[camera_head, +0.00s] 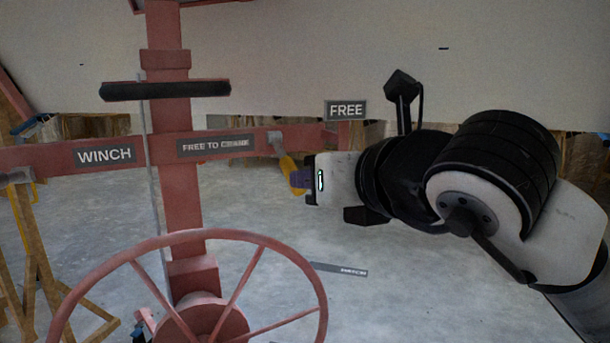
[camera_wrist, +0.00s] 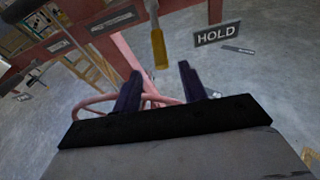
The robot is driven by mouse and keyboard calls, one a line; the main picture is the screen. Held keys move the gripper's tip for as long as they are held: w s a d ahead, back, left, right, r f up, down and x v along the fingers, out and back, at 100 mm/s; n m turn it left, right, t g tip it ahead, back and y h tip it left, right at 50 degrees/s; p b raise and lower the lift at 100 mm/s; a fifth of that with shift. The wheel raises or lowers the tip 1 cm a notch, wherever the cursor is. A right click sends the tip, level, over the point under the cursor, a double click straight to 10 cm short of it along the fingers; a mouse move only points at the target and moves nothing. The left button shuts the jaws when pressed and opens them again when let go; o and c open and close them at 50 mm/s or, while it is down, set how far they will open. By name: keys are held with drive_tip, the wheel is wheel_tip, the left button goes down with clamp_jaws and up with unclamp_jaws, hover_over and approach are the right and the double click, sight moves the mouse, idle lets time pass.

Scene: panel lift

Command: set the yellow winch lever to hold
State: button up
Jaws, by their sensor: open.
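The yellow winch lever (camera_head: 288,167) hangs from the red crossbar, right of the "FREE TO CRANK" label, in the head view. It slants down and slightly right, and my gripper partly hides its lower end. In the wrist view the lever (camera_wrist: 159,47) hangs down, with its tip just above the gap between my fingers. My gripper (camera_head: 297,179) is open and comes from the right, close to the lever; I cannot tell whether they touch. Its two dark fingers (camera_wrist: 160,84) stand apart in the wrist view. The HOLD sign (camera_wrist: 217,34) is right of the lever.
A FREE sign (camera_head: 346,110) stands above the crossbar's right end. The large red wheel (camera_head: 318,284) stands below the crossbar, in front of the red post (camera_head: 181,205). A WINCH label (camera_head: 105,154) is on the left arm. Bare concrete floor lies below right.

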drive_tip(key=v, duration=0.6)
drive_tip(key=shift+s, duration=0.1)
idle(0.6)
